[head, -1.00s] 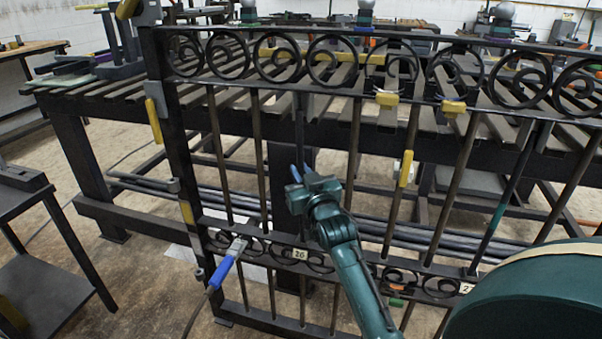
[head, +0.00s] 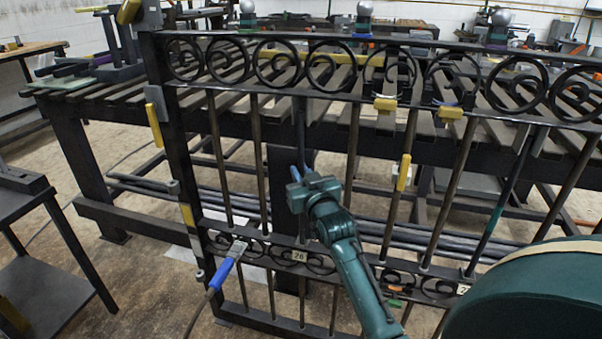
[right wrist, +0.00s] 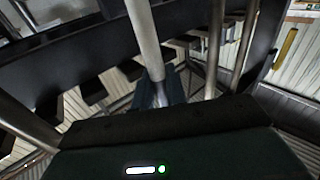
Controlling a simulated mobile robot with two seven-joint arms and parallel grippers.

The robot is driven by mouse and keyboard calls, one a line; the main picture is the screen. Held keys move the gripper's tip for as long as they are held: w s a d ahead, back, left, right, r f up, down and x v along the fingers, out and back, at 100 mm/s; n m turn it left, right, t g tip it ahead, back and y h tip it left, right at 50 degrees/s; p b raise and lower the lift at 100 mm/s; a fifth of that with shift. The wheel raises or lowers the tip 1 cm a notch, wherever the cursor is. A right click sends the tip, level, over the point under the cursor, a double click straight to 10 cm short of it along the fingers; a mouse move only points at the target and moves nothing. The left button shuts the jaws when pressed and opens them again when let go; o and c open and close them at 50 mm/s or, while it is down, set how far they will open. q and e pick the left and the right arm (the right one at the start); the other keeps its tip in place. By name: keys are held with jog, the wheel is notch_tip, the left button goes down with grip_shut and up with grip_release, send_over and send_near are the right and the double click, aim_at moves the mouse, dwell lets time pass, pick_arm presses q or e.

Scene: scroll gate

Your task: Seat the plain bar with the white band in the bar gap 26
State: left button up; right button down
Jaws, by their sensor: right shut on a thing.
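The dark gate frame (head: 160,120) stands upright, with scrolls along its top and lower rails. In the right wrist view the bar (right wrist: 147,45) looks pale grey and runs down into the jaws. I cannot make out its white band or whether its ends touch the rails. My left gripper is not in view.
Neighbouring bars (head: 259,165) stand close on both sides. Yellow clamps (head: 385,103) sit under the top rail, and a blue-handled tool (head: 224,268) is at the lower rail. A slatted table (head: 110,95) stands behind, and a dark stand (head: 35,240) is at left.

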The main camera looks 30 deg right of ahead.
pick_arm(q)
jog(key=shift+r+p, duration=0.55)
pick_arm(e)
jog(key=shift+w+d+f+g, duration=0.2)
jog(key=shift+w+d+g, duration=0.15)
jog(key=shift+d, duration=0.2)
jog(key=c, duration=1.6)
grip_release()
jog(key=shift+w, duration=0.1)
jog(key=shift+o, duration=1.3)
jog(key=shift+f, duration=0.15)
